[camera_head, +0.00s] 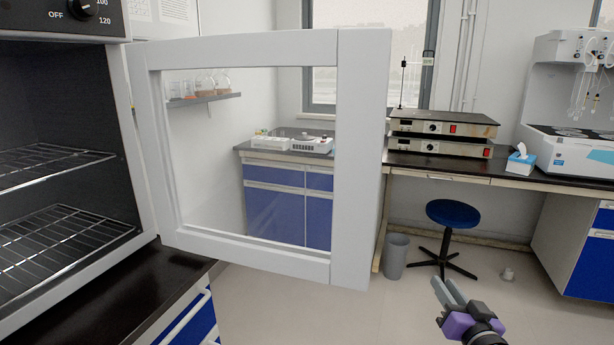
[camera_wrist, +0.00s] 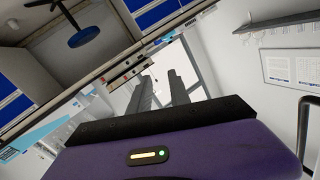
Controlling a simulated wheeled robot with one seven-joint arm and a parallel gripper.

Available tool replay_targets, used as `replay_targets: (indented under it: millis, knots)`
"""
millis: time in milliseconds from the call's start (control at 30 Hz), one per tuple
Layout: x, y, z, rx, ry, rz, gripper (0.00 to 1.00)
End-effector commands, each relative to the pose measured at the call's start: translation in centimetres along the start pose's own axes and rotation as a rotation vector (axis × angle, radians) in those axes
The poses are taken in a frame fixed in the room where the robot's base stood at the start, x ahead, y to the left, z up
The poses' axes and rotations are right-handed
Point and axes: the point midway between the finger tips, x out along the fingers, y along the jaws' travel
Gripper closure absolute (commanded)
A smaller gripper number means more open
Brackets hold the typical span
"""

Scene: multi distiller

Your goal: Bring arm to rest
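My gripper (camera_head: 443,283) is at the lower right of the head view, in free air over the floor. It is apart from the oven door (camera_head: 362,160), which stands wide open with its glass pane facing me. In the wrist view my gripper (camera_wrist: 159,76) shows two grey fingers with a gap between them and nothing held. The purple gripper body fills the bottom of that view. Most of my arm is out of the head view.
The open oven (camera_head: 60,150) with wire racks stands at left on a dark bench (camera_head: 150,295). A blue stool (camera_head: 453,213) and a grey bin (camera_head: 395,257) stand beyond my gripper. Hotplates (camera_head: 440,135) sit on the back bench. The floor between is clear.

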Motion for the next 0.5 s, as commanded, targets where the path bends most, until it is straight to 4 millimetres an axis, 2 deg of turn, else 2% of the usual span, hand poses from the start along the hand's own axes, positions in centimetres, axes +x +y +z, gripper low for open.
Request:
replay_targets:
  millis: [33,200,500]
  knots:
    - [-2.0,0.1,1.5,-0.007,0.008,0.022,0.77]
    - [-8.6,0.3,4.4,-0.041,0.057,0.086,0.77]
    - [-20.8,-1.5,7.1,-0.117,0.114,0.129,0.77]
